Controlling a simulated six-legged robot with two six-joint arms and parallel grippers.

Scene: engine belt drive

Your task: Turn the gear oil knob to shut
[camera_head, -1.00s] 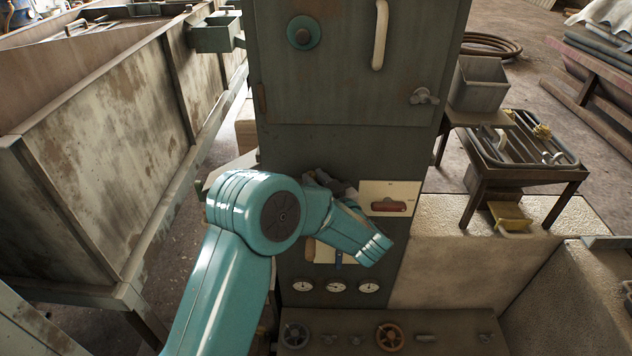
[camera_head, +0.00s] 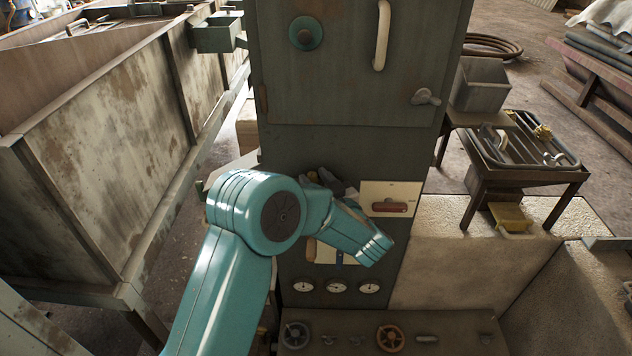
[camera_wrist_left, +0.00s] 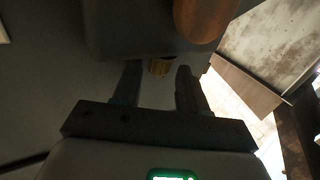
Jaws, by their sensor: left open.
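My left gripper (camera_wrist_left: 158,72) is open in the left wrist view, its two dark fingers on either side of a small brass-coloured piece (camera_wrist_left: 159,66). I cannot tell whether they touch it. A dark block and a rounded orange-brown handle (camera_wrist_left: 203,16) are just beyond. In the head view my teal left arm crosses in front of the dark green machine cabinet (camera_head: 350,150) and largely hides the gripper. No label for the gear oil knob is readable, so I cannot tell whether the brass piece is that knob. My right gripper is not in view.
A red handle (camera_head: 390,207) sits on a pale plate beside my arm. Below are several gauges (camera_head: 336,287), an orange-brown handwheel (camera_head: 390,338) and a dark handwheel (camera_head: 295,335). A rusty trough (camera_head: 110,170) stands left, a small table (camera_head: 530,178) right.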

